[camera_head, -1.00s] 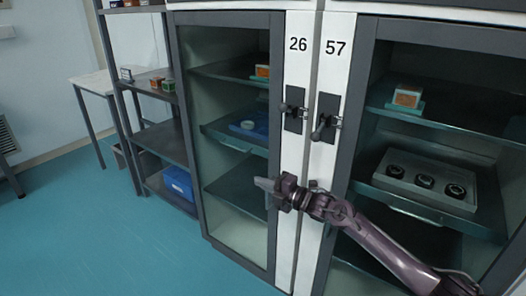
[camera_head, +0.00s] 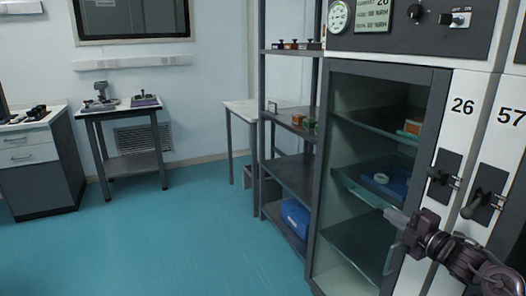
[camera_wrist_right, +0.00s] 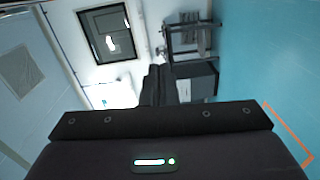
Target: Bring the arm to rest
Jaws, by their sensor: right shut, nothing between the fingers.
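My right gripper (camera_head: 391,217) is at the lower right of the head view, in front of the glass door of cabinet 26 (camera_head: 345,165). Its arm comes in from the lower right corner. The gripper is shut and holds nothing. In the right wrist view its closed fingers (camera_wrist_right: 158,84) stand together and point towards the room. Whether the gripper touches the cabinet cannot be told. My left gripper is not in view.
A dark shelf rack (camera_head: 290,172) with a blue bin (camera_head: 296,217) stands left of the cabinet. Door handles (camera_head: 483,205) stick out near my right arm. A small table (camera_head: 121,115) and a drawer unit (camera_head: 40,170) stand farther left. The blue floor (camera_head: 190,245) between is clear.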

